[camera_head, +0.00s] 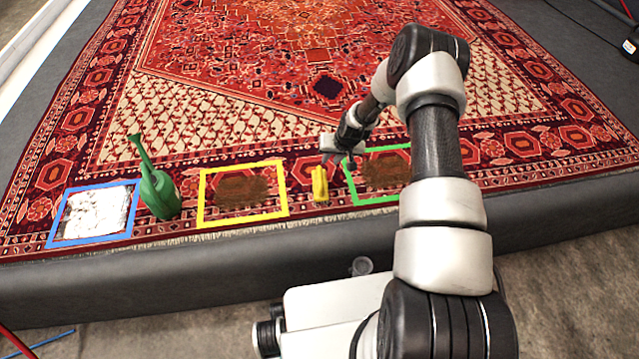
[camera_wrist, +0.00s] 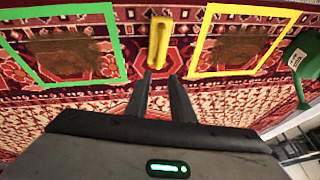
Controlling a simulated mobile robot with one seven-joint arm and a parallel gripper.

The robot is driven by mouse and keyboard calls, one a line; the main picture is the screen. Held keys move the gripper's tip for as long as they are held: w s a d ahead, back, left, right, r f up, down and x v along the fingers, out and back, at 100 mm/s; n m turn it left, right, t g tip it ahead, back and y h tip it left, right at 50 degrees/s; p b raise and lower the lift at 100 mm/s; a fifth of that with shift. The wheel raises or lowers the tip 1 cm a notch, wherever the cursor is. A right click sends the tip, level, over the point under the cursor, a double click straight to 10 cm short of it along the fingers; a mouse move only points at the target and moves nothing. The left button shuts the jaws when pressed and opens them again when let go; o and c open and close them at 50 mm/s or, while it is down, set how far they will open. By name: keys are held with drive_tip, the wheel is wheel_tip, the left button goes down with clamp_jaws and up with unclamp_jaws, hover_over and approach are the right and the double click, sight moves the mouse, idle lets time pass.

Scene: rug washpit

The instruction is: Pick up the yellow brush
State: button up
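The yellow brush (camera_head: 320,184) lies on the patterned rug between the yellow square outline and the green square outline. In the wrist view the yellow brush (camera_wrist: 159,42) lies just beyond my fingertips. My gripper (camera_head: 337,158) is above the rug, close to the brush's far end in the head view. In the wrist view my gripper (camera_wrist: 160,76) has its two fingers apart with a gap between them, and the gap is empty. I cannot tell the exact height of the fingers above the brush.
A green watering can (camera_head: 158,188) stands left of the yellow outline (camera_head: 203,199). A blue outline (camera_head: 54,224) around a white patch is at the far left. The green outline (camera_head: 353,187) is right of the brush. Brown stains fill the yellow and green outlines.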

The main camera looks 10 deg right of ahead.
sight(320, 176)
drive_tip(key=b+x, duration=0.1)
drive_tip(key=x, duration=0.3)
drive_tip(key=b+x, duration=0.1)
drive_tip(key=x, duration=0.3)
drive_tip(key=b+x, duration=0.2)
drive_tip(key=x, duration=0.3)
drive_tip(key=shift+s+f, duration=0.1)
drive_tip(key=shift+s, duration=0.25)
drive_tip(key=x, duration=0.1)
drive_tip(key=b+x, duration=0.1)
drive_tip(key=x, duration=0.1)
drive_tip(key=b+x, duration=0.1)
drive_tip(key=x, duration=0.1)
drive_tip(key=shift+s+a+f, duration=0.15)
drive_tip(key=shift+s+f, duration=0.05)
drive_tip(key=shift+f, duration=0.05)
drive_tip(key=shift+c, duration=0.5)
clamp_jaws()
drive_tip(key=shift+r, duration=0.1)
